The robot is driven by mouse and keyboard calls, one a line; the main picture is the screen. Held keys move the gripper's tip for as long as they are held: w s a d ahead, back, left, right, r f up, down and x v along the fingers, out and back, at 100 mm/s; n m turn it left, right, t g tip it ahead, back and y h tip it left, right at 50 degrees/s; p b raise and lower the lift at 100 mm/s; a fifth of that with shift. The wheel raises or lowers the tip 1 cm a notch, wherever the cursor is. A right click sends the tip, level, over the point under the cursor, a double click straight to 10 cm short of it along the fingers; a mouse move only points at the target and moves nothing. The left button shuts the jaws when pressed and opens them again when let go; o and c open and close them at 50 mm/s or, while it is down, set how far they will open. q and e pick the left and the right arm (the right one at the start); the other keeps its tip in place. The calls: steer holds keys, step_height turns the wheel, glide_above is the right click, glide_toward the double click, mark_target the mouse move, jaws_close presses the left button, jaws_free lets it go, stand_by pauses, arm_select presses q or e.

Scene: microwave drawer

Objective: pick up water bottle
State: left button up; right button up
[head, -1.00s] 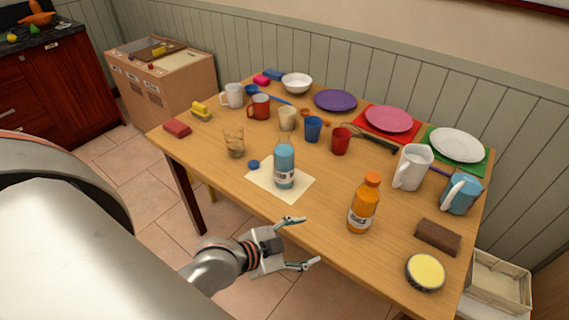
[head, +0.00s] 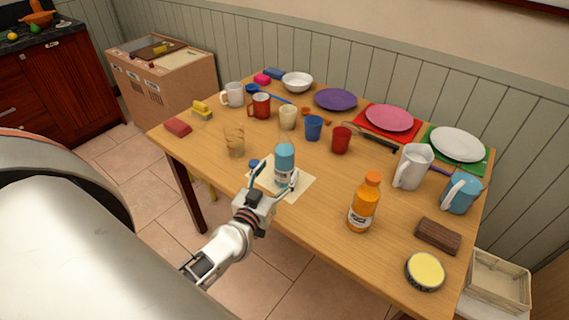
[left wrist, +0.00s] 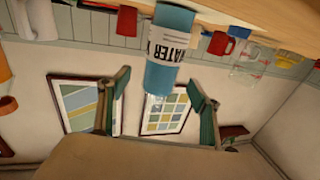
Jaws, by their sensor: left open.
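The water bottle (head: 285,160) is light blue with a white label and stands upright on a pale paper sheet (head: 298,190) near the table's front edge. My left gripper (head: 275,177) is open, with its fingers on either side of the bottle's lower part in the head view. In the left wrist view the bottle (left wrist: 172,48) appears upside down, with its label reading WATER, beyond and between the open fingertips (left wrist: 160,92). I cannot tell whether a finger touches it. My right gripper is not in view.
An orange bottle (head: 364,203) stands to the right of the water bottle. The wooden table (head: 310,237) is bare in front.

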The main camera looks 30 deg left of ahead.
mark_target(284, 159)
arm_select(q)
steer(key=w, duration=0.3)
steer(key=w+a, duration=0.1)
steer(key=w, duration=0.2)
steer(key=shift+a, duration=0.15)
steer(key=shift+r, duration=0.1)
steer(key=c, duration=1.6)
